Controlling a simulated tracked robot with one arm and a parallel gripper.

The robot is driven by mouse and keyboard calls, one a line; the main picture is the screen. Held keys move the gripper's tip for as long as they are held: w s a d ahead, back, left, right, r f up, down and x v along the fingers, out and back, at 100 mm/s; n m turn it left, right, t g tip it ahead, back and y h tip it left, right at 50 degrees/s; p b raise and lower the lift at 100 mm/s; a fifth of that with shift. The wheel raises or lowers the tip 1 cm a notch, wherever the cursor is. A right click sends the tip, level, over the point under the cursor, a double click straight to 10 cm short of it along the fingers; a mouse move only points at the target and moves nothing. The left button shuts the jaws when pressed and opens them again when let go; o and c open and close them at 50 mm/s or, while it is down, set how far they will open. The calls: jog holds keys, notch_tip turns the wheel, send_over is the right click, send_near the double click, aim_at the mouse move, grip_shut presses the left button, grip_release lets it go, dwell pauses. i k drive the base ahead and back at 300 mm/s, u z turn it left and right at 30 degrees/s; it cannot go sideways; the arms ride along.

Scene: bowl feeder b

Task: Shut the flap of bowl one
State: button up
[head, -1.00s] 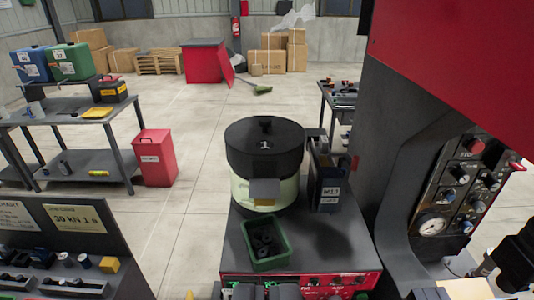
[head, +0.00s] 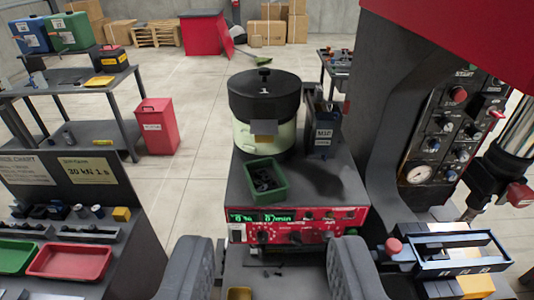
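Bowl one (head: 264,98) stands on the grey top of the feeder bench, with a black lid marked 1 and a pale green lower body.
A green bin (head: 265,180) with dark parts sits in front of the bowl, above a red control panel (head: 296,226). A dark box (head: 323,128) stands right of the bowl. A large grey and red machine (head: 390,110) fills the right.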

aim_at(264, 131)
jog(key=k, duration=1)
jog(key=u, duration=0.45)
jog(key=i, duration=0.7)
jog(key=u, duration=0.55)
jog(key=i, duration=1.35)
jog(key=z, duration=0.5)
